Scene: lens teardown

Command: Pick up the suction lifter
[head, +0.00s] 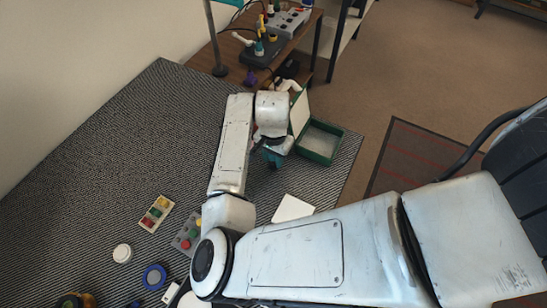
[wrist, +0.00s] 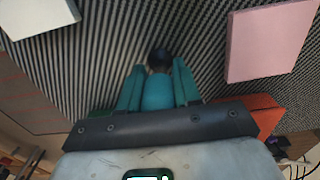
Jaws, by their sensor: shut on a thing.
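The suction lifter (wrist: 158,92) shows in the wrist view as a teal, rounded body with a dark round end (wrist: 160,58) pointing away from me. I take it to be the lifter from its shape. My gripper (wrist: 158,80) has its two green fingers closed on either side of it. In the head view my gripper (head: 272,157) is over the striped mat, just left of the open green box. There my arm and fingers hide most of the lifter. I cannot tell whether its dark end touches the mat.
The green box (head: 322,142) stands open on the striped mat (head: 110,150). A white flat piece (head: 293,207) lies nearer. Trays of coloured pieces (head: 156,213), a white disc (head: 122,253) and a blue ring (head: 154,276) lie left. A pink block (wrist: 270,40) shows in the wrist view.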

